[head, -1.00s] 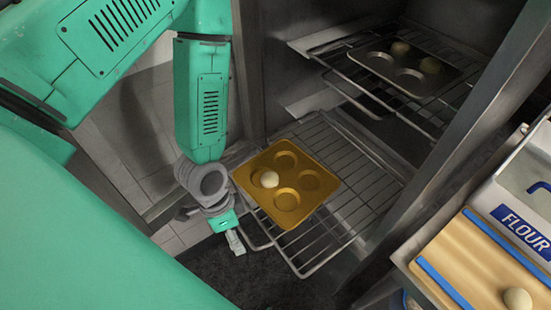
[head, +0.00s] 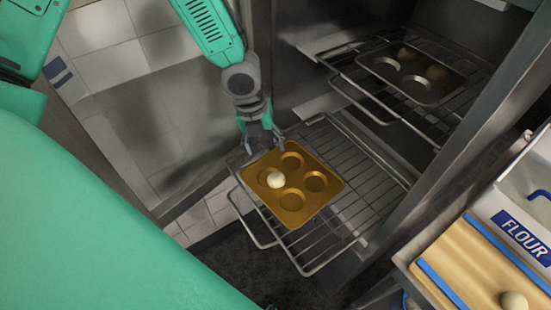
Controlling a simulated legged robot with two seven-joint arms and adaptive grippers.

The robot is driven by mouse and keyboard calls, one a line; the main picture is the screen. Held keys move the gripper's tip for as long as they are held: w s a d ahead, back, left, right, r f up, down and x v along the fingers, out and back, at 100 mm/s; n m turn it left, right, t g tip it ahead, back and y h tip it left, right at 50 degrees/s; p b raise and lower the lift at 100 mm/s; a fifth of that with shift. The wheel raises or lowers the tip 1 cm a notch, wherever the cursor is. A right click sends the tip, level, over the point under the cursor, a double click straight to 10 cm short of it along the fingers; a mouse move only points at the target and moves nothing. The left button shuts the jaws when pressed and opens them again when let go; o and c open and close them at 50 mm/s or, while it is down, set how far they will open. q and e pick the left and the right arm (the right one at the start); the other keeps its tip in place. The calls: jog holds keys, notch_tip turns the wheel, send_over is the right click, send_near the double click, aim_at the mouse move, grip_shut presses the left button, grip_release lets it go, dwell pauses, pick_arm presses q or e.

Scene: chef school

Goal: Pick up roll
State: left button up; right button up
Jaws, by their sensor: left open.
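A pale round roll (head: 276,180) sits at the left cup of a gold muffin tray (head: 316,183). The tray lies on the lower oven rack, and its other cups look empty. My left gripper (head: 262,147) is open just behind the tray's upper left edge, pointing down, a little apart from the roll. Another pale roll (head: 513,302) lies on a wooden board at the lower right. My right gripper is not in view.
The lower wire rack (head: 352,180) is pulled out. A dark tray (head: 408,73) with rolls sits on the upper rack. The wooden board (head: 470,265) and a flour bin (head: 522,222) stand at the right, beyond the steel oven post (head: 450,130).

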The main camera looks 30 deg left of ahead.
pick_arm(q)
send_over(274, 172)
jog(key=a, duration=0.2)
jog(key=f, duration=0.4)
jog(key=shift+w+d+f+b, duration=0.1)
jog(key=shift+d+f+b, duration=0.1)
jog(key=shift+b, duration=0.15)
jog(key=shift+w+d+f+b, duration=0.1)
jog(key=shift+f+b, duration=0.4)
jog(key=shift+b, duration=0.1)
jog(key=shift+w+d+f+b, duration=0.1)
jog(key=shift+f+b, duration=0.4)
jog(key=shift+b, duration=0.1)
jog(key=shift+d+f+b, duration=0.1)
jog(key=shift+f+b, duration=0.25)
jog(key=shift+b, duration=0.15)
jog(key=f+b, duration=0.1)
jog(key=b, duration=0.1)
jog(key=d+f+b, duration=0.1)
jog(key=f+b, duration=0.2)
jog(key=b, duration=0.1)
jog(key=shift+s+d+f, duration=0.2)
jog(key=shift+s, duration=0.1)
jog(key=shift+w+d+f+b, duration=0.1)
jog(key=shift+f+b, duration=0.15)
jog(key=shift+b, duration=0.25)
jog(key=shift+r, duration=0.1)
jog(key=c, duration=0.9)
